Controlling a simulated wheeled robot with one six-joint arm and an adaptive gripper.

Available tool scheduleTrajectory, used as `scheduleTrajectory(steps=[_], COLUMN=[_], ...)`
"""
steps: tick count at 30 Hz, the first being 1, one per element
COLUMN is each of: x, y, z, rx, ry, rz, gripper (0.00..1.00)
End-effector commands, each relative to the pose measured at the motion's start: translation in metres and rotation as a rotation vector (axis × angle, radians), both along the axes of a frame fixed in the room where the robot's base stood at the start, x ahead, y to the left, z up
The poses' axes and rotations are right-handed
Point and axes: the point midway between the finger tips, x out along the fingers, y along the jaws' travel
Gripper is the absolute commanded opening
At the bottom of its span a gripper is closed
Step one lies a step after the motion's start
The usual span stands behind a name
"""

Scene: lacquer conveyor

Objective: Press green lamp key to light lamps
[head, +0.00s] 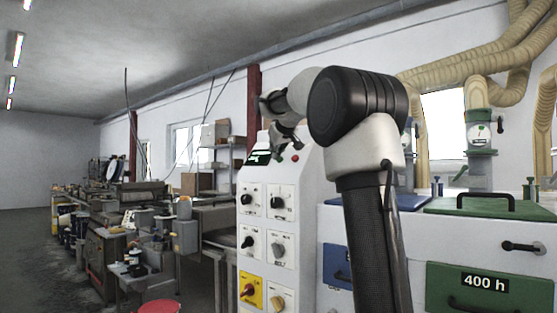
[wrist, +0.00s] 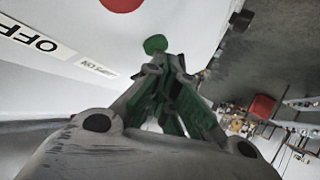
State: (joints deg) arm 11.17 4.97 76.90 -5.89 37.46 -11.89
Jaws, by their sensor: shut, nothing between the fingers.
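The green lamp key (wrist: 154,44) is a small round green button on the white panel, seen in the wrist view. My gripper (wrist: 165,66) is shut and empty, with its fingertips just short of the key in the picture. I cannot tell whether they touch it. A small label (wrist: 97,68) sits left of the key. In the head view my gripper (head: 286,137) is at the top of the white control cabinet (head: 312,200). The green key cannot be made out there; my gripper and arm cover part of that panel.
A red button shows on the panel in the wrist view (wrist: 120,3) and the head view (head: 295,158), with an OFF label (wrist: 38,42) nearby. Below are several black knobs (head: 247,199) and a yellow switch plate (head: 249,291). Green-fronted cabinets (head: 450,290) stand right.

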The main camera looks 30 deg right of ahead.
Motion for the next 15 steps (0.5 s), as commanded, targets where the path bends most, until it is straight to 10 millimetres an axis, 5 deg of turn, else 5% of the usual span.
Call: scheduleTrajectory(steps=[15], x=[-0.005], y=[0.012], z=[0.01], rx=[0.0], ry=[0.0], rz=[0.0], gripper=[0.0])
